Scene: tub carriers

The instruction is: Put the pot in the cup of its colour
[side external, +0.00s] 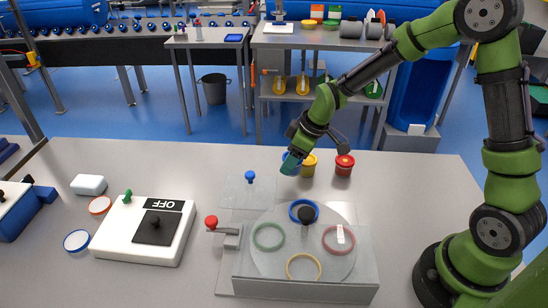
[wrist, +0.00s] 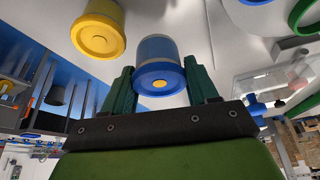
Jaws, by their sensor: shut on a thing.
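My gripper (side external: 291,163) is shut on a blue pot (wrist: 158,50), which sits between the two green fingers in the wrist view. In the side view the fingers mostly hide this pot, beside a yellow pot (side external: 309,166); I cannot tell whether it touches the table. A red pot (side external: 344,165) stands to the right of the yellow one. Nearer the camera, a round plate (side external: 285,257) on a grey box carries the coloured rims of the cups: blue (side external: 294,216), green (side external: 256,240), red (side external: 352,246) and yellow (side external: 303,279).
A red-knobbed lever (side external: 211,222) stands at the grey box's left. A blue knob (side external: 250,177) stands on a clear plate behind it. A white panel marked OFF (side external: 125,244) and loose rings (side external: 77,241) lie left. The table right of the box is clear.

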